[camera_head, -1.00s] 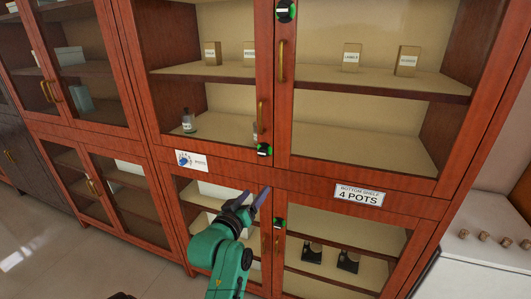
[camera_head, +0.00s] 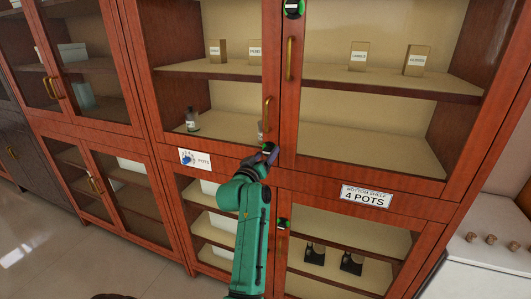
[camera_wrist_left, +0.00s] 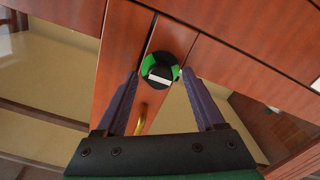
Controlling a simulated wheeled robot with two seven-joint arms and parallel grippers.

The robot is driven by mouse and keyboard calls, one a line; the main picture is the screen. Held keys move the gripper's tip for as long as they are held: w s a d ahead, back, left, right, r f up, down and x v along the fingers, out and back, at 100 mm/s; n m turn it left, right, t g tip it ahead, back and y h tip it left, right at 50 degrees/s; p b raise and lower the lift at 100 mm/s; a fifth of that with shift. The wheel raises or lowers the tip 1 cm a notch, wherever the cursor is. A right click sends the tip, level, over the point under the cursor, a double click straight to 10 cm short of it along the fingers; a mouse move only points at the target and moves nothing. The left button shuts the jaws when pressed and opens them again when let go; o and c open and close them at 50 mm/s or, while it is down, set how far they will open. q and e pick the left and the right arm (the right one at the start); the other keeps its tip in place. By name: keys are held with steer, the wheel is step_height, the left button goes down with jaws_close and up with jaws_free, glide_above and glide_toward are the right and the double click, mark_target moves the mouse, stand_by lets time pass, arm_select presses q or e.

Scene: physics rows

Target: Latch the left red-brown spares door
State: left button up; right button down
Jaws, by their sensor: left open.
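The left red-brown spares door (camera_head: 165,138) has a glass pane and a brass handle (camera_head: 266,115); it looks closed in the head view. A round black latch knob with a green surround (camera_head: 267,146) sits at its lower right corner. In the left wrist view the knob (camera_wrist_left: 160,72) shows a white bar lying nearly level, with green on either side. My left gripper (camera_head: 266,154) is open at the knob, with its two purple fingers on either side of it in the wrist view; I cannot tell whether they touch it. My right gripper is not in view.
The right door has its own brass handle (camera_head: 290,58) and a black-and-green knob (camera_head: 293,9) at the top. Another knob (camera_head: 283,224) is on the lower doors. Signs (camera_head: 366,196) are on the rail. A pale counter (camera_head: 480,260) stands at right.

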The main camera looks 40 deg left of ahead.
arm_select(q)
steer(key=shift+c, duration=0.3)
jaws_close()
steer(key=shift+m, duration=0.3)
steer(key=m, duration=0.3)
steer(key=m+p, duration=0.1)
steer(key=m, duration=0.4)
steer(key=shift+m+p, duration=0.35)
steer(key=shift+m, duration=0.05)
steer(key=m, duration=0.4)
steer(key=shift+p, duration=0.4)
steer(key=shift+m, duration=2.2)
